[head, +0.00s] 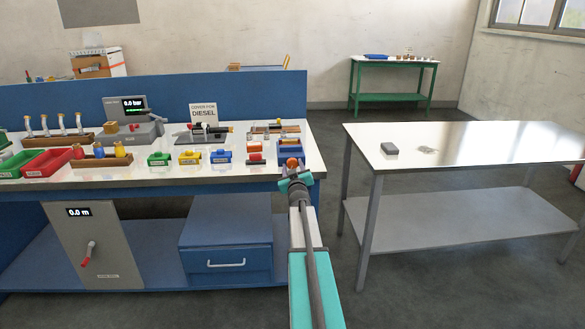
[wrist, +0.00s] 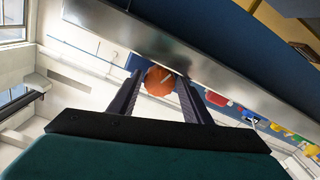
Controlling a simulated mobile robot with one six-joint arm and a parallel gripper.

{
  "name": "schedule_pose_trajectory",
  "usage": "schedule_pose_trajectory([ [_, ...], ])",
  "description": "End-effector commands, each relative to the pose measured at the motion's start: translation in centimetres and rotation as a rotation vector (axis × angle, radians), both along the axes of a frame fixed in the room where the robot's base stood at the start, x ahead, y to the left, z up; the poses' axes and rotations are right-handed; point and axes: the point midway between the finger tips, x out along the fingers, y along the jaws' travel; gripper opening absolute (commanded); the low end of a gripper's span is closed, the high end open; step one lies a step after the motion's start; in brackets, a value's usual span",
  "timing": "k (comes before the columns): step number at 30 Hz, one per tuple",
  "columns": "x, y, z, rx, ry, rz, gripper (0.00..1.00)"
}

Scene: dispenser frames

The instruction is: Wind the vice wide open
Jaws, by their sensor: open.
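An orange round knob (head: 292,163) shows at the right front corner of the blue workbench, just beyond my gripper (head: 294,180). It also shows in the wrist view (wrist: 160,80), with a pale slot-like mark on its face. The fingers of my gripper (wrist: 160,88) are open, one on each side of the knob. I cannot tell whether they touch it. Dark blue parts beside the knob may belong to the vice. My gripper covers much of that corner, so the jaws and their opening cannot be made out.
The white benchtop (head: 165,181) holds small coloured bins, a red tray (head: 47,163), a gauge unit (head: 133,125) and a "DIESEL" sign (head: 203,112). A drawer unit (head: 226,240) and a cranked grey panel (head: 92,250) are below. A separate table (head: 470,150) stands right, across a floor gap.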

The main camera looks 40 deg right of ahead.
Motion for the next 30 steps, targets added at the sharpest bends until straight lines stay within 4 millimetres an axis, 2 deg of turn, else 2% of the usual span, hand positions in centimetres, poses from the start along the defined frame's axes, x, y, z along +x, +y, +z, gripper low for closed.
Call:
schedule_pose_trajectory([
  [8, -1.2, 1.0, -0.1, 0.001, 0.001, 0.0, 0.44],
  [30, -6.1, 5.2, 0.0, -0.001, -0.001, 0.0, 0.44],
])
